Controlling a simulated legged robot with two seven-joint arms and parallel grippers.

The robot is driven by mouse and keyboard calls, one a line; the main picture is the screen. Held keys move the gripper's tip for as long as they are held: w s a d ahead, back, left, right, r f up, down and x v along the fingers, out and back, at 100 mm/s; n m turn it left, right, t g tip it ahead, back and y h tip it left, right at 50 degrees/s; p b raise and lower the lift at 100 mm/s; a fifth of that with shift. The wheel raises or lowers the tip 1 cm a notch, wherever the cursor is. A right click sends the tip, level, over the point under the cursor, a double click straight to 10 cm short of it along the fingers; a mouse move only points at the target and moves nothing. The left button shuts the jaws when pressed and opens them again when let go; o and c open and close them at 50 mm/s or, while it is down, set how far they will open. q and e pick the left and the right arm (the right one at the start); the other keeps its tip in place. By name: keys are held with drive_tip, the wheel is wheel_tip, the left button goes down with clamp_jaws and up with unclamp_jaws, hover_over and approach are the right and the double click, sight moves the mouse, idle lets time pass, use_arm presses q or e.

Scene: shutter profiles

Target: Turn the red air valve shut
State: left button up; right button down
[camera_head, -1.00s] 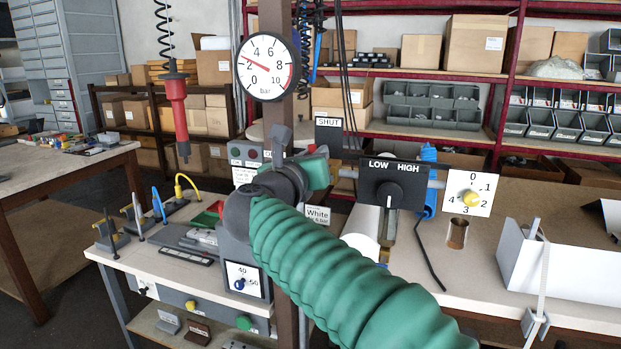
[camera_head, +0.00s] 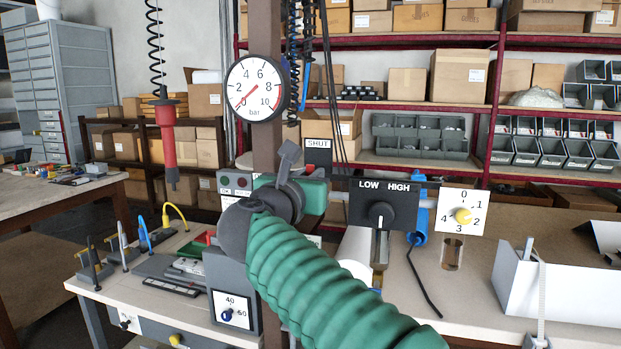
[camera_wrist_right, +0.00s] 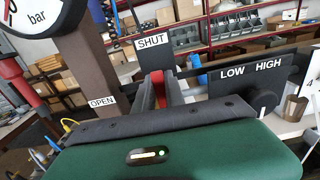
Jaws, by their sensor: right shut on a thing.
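My right gripper (camera_head: 288,155) is at the brown post, just below the pressure gauge (camera_head: 253,88), with my green-sleeved arm reaching up to it. In the wrist view the gripper (camera_wrist_right: 159,88) is closed around the red valve handle (camera_wrist_right: 158,86), of which only a narrow red strip shows between the grey fingers. The strip stands just below the SHUT label (camera_wrist_right: 152,40). The OPEN label (camera_wrist_right: 103,102) is lower left, on the post. The valve body is hidden behind my gripper. My left gripper is not in view.
A black LOW/HIGH switch plate (camera_head: 383,204) stands close right of my gripper. Beyond it are a blue cylinder (camera_head: 418,215) and a dial with a yellow knob (camera_head: 463,215). A red hanging tool (camera_head: 166,140) is on the left. The workbench lies below.

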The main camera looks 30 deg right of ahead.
drive_tip(key=c, duration=1.4)
unclamp_jaws()
drive_tip(key=shift+a, duration=0.15)
drive_tip(key=v, duration=1.6)
drive_tip(key=shift+s+a, duration=0.25)
drive_tip(key=shift+a, duration=0.05)
drive_tip(key=shift+f, duration=0.1)
